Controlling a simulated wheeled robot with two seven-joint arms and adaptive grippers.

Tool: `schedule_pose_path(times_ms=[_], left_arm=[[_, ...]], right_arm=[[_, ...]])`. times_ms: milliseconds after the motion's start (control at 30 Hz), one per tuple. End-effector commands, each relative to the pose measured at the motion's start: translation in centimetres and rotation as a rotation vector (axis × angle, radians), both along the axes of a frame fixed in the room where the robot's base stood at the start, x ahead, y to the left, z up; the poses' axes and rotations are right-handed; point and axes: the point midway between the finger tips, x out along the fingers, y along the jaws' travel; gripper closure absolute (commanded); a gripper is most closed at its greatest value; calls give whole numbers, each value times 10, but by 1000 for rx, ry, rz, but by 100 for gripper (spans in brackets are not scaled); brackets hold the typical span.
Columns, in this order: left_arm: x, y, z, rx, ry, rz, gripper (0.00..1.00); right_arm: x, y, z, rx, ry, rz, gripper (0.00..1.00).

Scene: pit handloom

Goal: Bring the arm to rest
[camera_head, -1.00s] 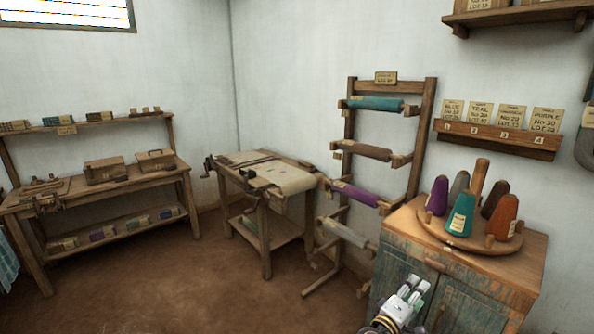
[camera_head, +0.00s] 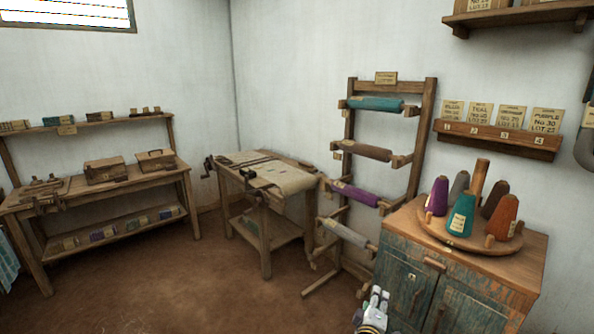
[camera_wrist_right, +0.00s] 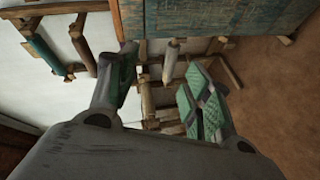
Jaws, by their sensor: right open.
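My right gripper (camera_head: 376,300) shows low in the head view, in front of the lower left of the weathered blue-green cabinet (camera_head: 402,285). In the right wrist view its two green-padded fingers (camera_wrist_right: 160,95) stand apart with nothing between them. Behind them in that view are parts of the wooden roller rack, with the cabinet at the top. My left gripper is not in view.
The rack (camera_head: 421,140) with coloured rolls stands by the wall, left of the cabinet. Several yarn cones stand on a round wooden stand (camera_head: 455,240) on the cabinet. A small table (camera_head: 268,193) and a workbench (camera_head: 90,193) are further left. The brown floor (camera_head: 190,280) is open.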

Motion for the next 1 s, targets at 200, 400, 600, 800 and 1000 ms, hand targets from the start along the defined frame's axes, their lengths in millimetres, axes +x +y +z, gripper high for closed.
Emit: schedule_pose_path(times_ms=[200,400,600,800,1000], left_arm=[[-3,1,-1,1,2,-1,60],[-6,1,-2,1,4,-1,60],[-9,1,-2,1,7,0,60],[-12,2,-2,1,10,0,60],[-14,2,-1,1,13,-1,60]], right_arm=[[0,29,-93,193,107,108,50],[-17,46,-177,375,205,152,50],[-49,53,-256,542,299,146,50],[-95,49,-329,690,389,97,50],[-154,36,-396,816,475,7,50]])
